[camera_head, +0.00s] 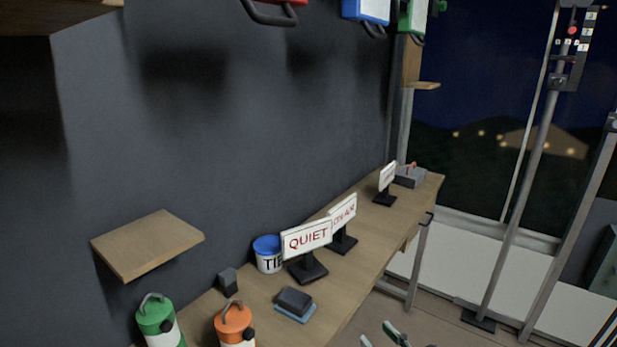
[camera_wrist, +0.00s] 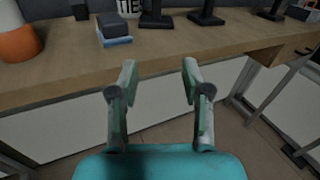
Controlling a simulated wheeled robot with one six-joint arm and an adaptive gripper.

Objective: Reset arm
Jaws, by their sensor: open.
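My gripper (camera_wrist: 159,79) is open and empty in the wrist view. Its two fingers are spread apart in front of the long wooden bench (camera_wrist: 220,42), with the front edge of the bench just beyond them. In the head view only the fingertips (camera_head: 382,338) show at the bottom edge, to the right of the bench (camera_head: 362,262). The rest of my arm is out of the head view.
On the bench stand a green canister (camera_head: 158,322), an orange canister (camera_head: 235,325), a dark block on a blue pad (camera_head: 294,302), a blue-lidded tub (camera_head: 268,254) and signs including QUIET (camera_head: 306,239). A wooden shelf (camera_head: 147,245) juts from the wall. A pole (camera_head: 530,170) stands right.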

